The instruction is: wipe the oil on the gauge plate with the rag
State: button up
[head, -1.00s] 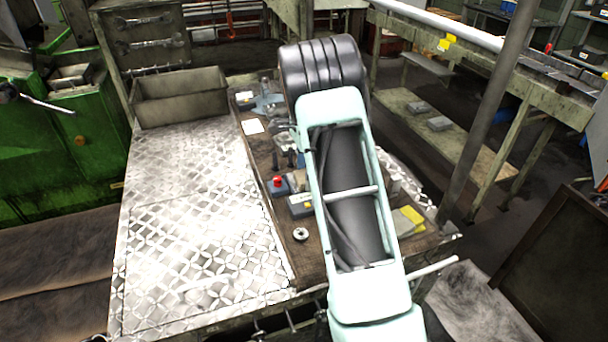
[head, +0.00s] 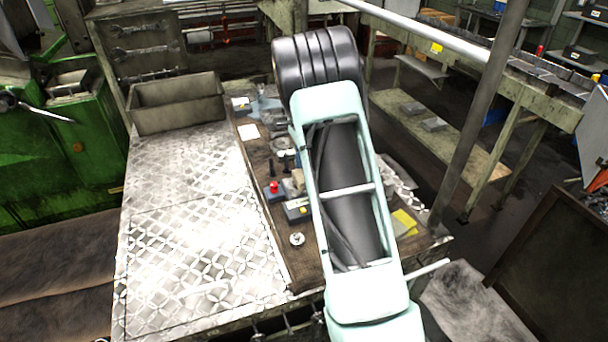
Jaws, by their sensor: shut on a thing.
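My own pale arm crosses the middle of the head view and covers much of the brown work mat (head: 262,228). My gripper is not visible; it is hidden behind the arm. I cannot make out the rag or any oil. I cannot pick out the gauge plate for sure among the small items on the mat, and it may be behind the arm.
A box with a red button (head: 273,188), a grey-blue block (head: 296,210) and a metal ring (head: 297,239) lie left of my arm. Yellow pads (head: 405,221) lie right of it. The patterned metal top (head: 190,220) is clear before an empty bin (head: 178,103).

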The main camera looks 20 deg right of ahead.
jog(key=shift+w+a+r, duration=0.1)
jog(key=shift+r, duration=0.55)
jog(key=shift+w+r, duration=0.1)
jog(key=shift+r, duration=0.05)
jog(key=shift+c, duration=0.2)
jog(key=shift+r, duration=1.4)
